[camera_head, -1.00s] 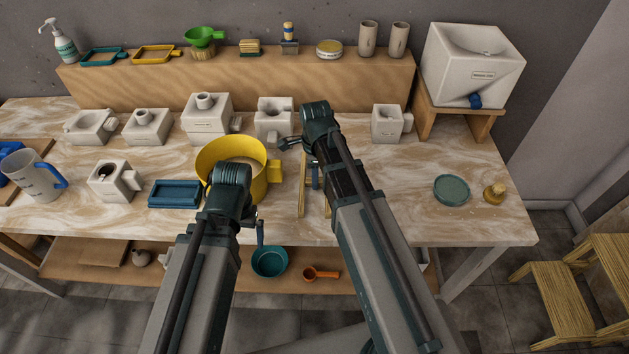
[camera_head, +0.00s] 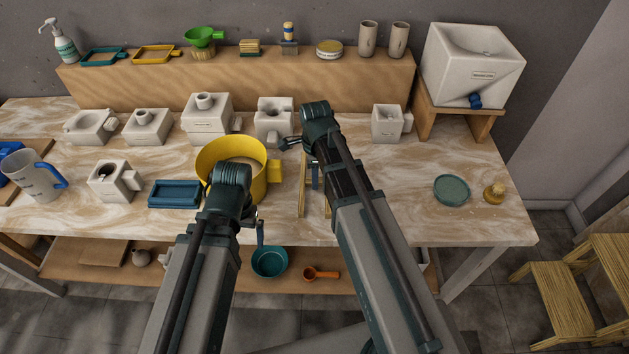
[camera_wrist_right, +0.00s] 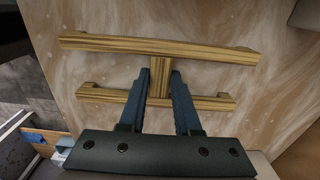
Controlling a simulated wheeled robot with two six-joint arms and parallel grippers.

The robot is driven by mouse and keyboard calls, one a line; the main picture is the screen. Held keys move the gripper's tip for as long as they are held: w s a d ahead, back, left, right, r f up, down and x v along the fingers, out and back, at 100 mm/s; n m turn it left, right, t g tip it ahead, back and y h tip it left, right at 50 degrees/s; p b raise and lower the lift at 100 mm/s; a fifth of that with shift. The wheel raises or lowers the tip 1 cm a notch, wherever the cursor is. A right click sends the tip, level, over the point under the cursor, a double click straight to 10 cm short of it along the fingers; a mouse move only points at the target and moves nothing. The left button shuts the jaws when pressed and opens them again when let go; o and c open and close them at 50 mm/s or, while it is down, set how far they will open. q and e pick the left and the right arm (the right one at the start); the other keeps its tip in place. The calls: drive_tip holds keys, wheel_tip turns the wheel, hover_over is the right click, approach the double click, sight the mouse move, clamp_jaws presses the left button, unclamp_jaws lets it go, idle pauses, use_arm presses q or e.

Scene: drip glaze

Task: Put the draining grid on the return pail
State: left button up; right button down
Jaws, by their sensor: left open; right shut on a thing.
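The draining grid (camera_head: 303,192) is a light wooden frame of two long bars joined by a short crosspiece, right of the yellow pail. It also shows in the right wrist view (camera_wrist_right: 205,50). My right gripper (camera_head: 315,176) points down and is shut on the crosspiece, with blue fingers (camera_wrist_right: 160,88) on either side. I cannot tell whether the grid touches the table. The return pail seems to be the round yellow pail (camera_head: 268,172) with a square side lug; my left arm partly covers it. My left gripper (camera_head: 260,233) is open and empty in front of the pail, mostly hidden by its wrist.
A blue tray (camera_head: 175,194) lies left of the pail. Several white plaster moulds (camera_head: 207,122) stand behind and left. A teal dish (camera_head: 451,190) and a small stamp (camera_head: 494,193) lie right. The marbled table (camera_head: 400,215) is clear between my right arm and the dish.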

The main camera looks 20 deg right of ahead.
drive_tip(key=shift+r, duration=0.1)
drive_tip(key=shift+r+p, duration=0.75)
drive_tip(key=shift+p, duration=0.1)
drive_tip(key=shift+r, duration=0.25)
wheel_tip(320, 180, up, 5)
drive_tip(key=p, duration=0.5)
drive_tip(key=shift+f, duration=0.1)
